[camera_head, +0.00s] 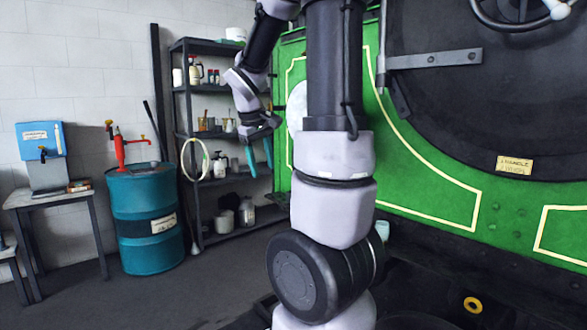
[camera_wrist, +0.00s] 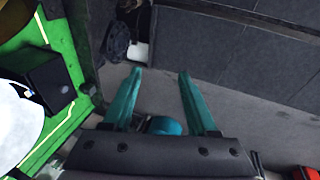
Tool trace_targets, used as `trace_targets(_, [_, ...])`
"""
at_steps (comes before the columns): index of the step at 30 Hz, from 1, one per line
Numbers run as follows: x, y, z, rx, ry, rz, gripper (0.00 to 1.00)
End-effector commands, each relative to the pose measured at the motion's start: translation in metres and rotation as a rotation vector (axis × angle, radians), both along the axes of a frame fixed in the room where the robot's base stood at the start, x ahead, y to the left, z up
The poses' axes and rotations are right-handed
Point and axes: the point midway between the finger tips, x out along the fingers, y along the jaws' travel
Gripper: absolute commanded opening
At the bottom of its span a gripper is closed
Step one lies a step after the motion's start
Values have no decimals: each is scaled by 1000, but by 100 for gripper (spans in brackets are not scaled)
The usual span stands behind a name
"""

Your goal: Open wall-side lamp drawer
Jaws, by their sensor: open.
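My gripper (camera_head: 260,170) hangs in front of the shelf rack, its two teal fingers apart and pointing down. In the wrist view my gripper (camera_wrist: 160,73) is open, with nothing held between the fingertips. A white round lamp face (camera_head: 297,105) is on the green tram front, partly hidden behind my arm; it also shows at the left edge of the wrist view (camera_wrist: 14,132). Beside it in the wrist view is a dark box (camera_wrist: 48,84) with a small pale knob-like spot, apart from my fingers. I cannot tell if this box is the lamp drawer.
A dark shelf rack (camera_head: 212,136) with bottles and cans stands behind my gripper. A teal drum (camera_head: 147,235) with a red pump and a small table (camera_head: 48,200) are at left. The tram's dark round door (camera_head: 495,90) is at right. The left foreground floor is clear.

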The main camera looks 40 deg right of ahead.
Motion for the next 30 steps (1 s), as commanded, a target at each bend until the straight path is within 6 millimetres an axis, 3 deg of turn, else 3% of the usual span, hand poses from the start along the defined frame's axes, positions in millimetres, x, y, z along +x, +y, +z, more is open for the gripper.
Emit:
trace_targets(3, [29,-38,-27,-153,142,99,58])
trace_targets(9, [71,-99,-59,-417,390,283,58])
trace_targets(18, [142,-169,-87,-828,829,591,58])
trace_targets(24, [195,-187,-94,-1078,1116,778,58])
trace_targets(30, [225,-188,-97,-1208,1273,870,58])
